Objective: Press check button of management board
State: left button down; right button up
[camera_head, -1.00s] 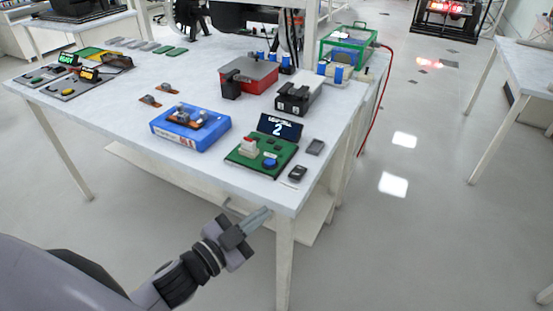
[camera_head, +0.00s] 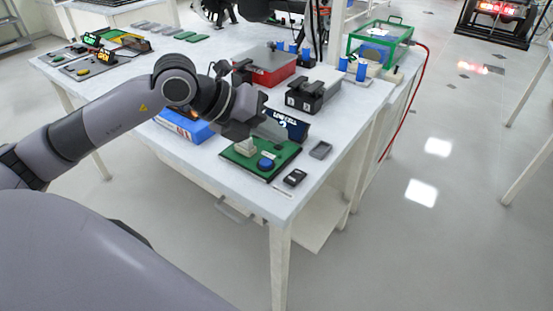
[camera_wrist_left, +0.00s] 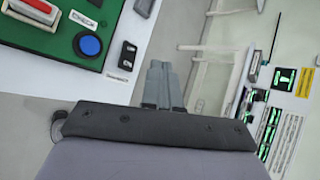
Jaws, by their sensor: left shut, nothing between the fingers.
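The green board (camera_head: 285,153) lies near the table's front right corner. It carries a round blue button (camera_head: 266,163), a pale block (camera_head: 245,146) and a tilted dark display (camera_head: 288,124) with partly hidden white text. In the left wrist view, the blue button (camera_wrist_left: 90,45) is at upper left, near a white switch with a red top (camera_wrist_left: 36,7). My left gripper (camera_head: 272,132) is above the board's back part, in front of the display, its fingers shut and empty. In the left wrist view the shut fingers (camera_wrist_left: 161,84) point right of the board. My right gripper is not in view.
A blue box (camera_head: 184,127) is partly behind my arm. A red box (camera_head: 268,68) and a black-and-white unit (camera_head: 312,95) stand behind the display.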

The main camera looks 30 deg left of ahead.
pick_arm(q)
jog(key=a+y, duration=0.1)
jog(key=w+a+r, duration=0.1)
jog(key=a, duration=0.1)
jog(key=w+a+r+y, duration=0.1)
jog(key=shift+a+n+t+y, duration=0.15)
jog(key=shift+n+t+y, duration=0.15)
jog(key=shift+t, duration=0.1)
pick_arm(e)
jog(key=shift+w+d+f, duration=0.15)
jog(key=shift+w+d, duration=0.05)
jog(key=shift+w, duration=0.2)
pick_arm(q)
jog(key=shift+s+f, duration=0.1)
jog(key=b, duration=0.5)
send_over(261, 163)
notch_tip(261, 163, down, 7)
jog(key=shift+f, duration=0.2)
jog(key=shift+f+b, duration=0.6)
jog(key=shift+b, duration=0.05)
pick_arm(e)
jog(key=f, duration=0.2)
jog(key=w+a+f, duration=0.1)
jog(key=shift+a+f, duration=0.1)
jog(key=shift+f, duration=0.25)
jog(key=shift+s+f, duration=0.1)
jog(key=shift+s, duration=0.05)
